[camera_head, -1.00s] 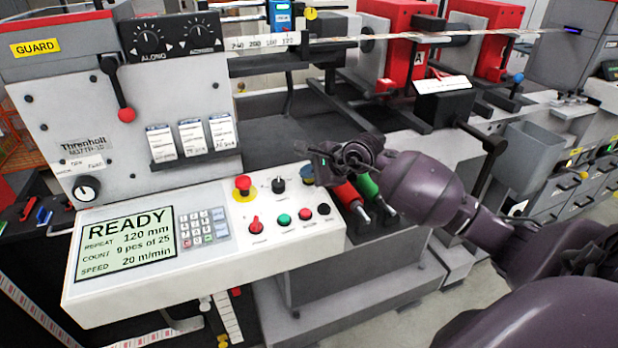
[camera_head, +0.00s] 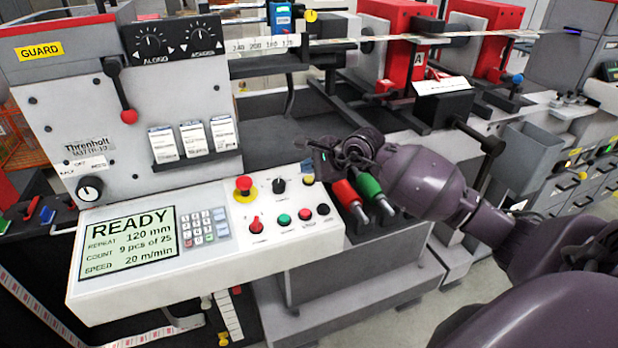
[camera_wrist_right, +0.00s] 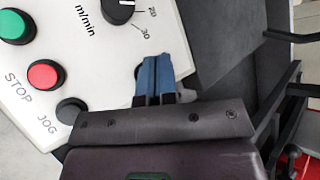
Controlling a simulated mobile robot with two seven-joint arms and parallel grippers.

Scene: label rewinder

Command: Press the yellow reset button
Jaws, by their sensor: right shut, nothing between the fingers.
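The yellow reset button (camera_head: 308,179) is a small yellow spot near the right end of the white control panel (camera_head: 215,262), beside the black speed knob. My right gripper (camera_head: 322,168) is just right of and above it in the head view. In the right wrist view, its blue fingertips (camera_wrist_right: 153,62) are shut together with nothing between them, over the panel's edge. A dark round part (camera_wrist_right: 138,72) shows just left of the fingers. No yellow is visible there, and I cannot tell whether the fingers touch the button. My left gripper is out of view.
The panel also holds a red emergency stop (camera_head: 244,184) on yellow, a black knob (camera_head: 279,185), a red knob (camera_head: 256,223), and green (camera_head: 284,219), red (camera_head: 304,214) and black (camera_head: 323,209) buttons. The display (camera_head: 128,243) reads READY. Red and green handles (camera_head: 346,192) stand right of the panel.

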